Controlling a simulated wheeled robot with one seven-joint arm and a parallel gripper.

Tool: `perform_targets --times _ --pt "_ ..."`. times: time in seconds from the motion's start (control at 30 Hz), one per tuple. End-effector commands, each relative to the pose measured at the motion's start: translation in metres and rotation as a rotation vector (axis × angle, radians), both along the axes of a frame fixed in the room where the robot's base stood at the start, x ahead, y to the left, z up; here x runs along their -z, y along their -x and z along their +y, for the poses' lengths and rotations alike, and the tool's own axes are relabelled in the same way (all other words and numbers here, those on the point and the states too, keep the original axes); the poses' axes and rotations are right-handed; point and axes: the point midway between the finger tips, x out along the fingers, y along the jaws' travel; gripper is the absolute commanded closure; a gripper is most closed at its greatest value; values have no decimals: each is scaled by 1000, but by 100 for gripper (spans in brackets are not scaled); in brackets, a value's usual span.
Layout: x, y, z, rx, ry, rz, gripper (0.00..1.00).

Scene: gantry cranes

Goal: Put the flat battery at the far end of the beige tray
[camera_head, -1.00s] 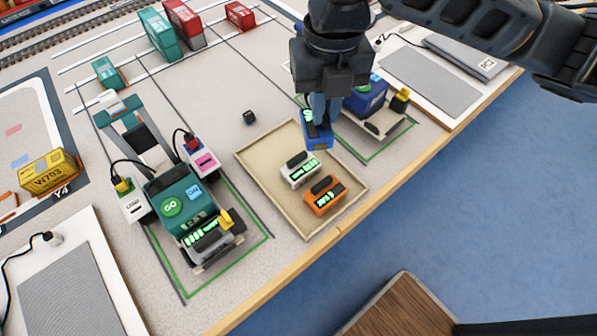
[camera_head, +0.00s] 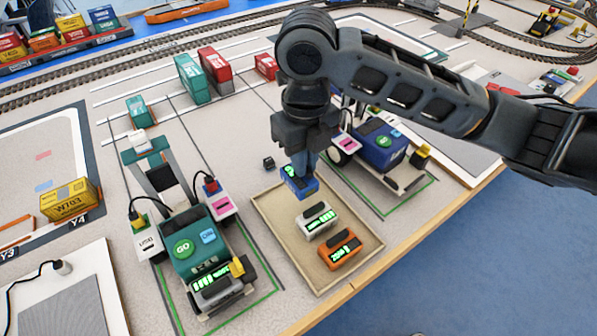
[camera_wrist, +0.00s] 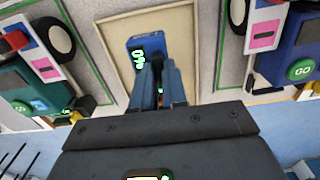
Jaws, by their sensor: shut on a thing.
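The blue battery (camera_head: 302,187) has a green readout that looks like 0% in the wrist view (camera_wrist: 138,60). My gripper (camera_head: 304,168) is shut on its dark handle, with the fingers pointing down in the head view; the fingers also show in the wrist view (camera_wrist: 158,85). The battery is at the far end of the beige tray (camera_head: 285,235), inside its outline; I cannot tell whether it touches the floor. A white battery (camera_head: 316,220) and an orange battery (camera_head: 340,250) stand in the tray's middle and near part, both with lit green readouts.
A teal crane vehicle (camera_head: 190,240) with a grey battery (camera_head: 215,287) stands left of the tray. A blue vehicle (camera_head: 378,148) stands right of it. A small black cube (camera_head: 268,162) lies beyond the tray's left side. The table edge is close in front.

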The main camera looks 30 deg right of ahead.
Motion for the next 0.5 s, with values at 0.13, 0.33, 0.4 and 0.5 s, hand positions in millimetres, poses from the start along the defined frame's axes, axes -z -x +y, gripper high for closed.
perform_targets --times 0.13,0.33,0.4,0.5 --pt "7 -11 5 1 1 0 100" --pt "21 -13 5 3 -1 1 100" --pt "31 -12 5 3 0 2 100" --pt "45 -12 5 4 0 1 100"
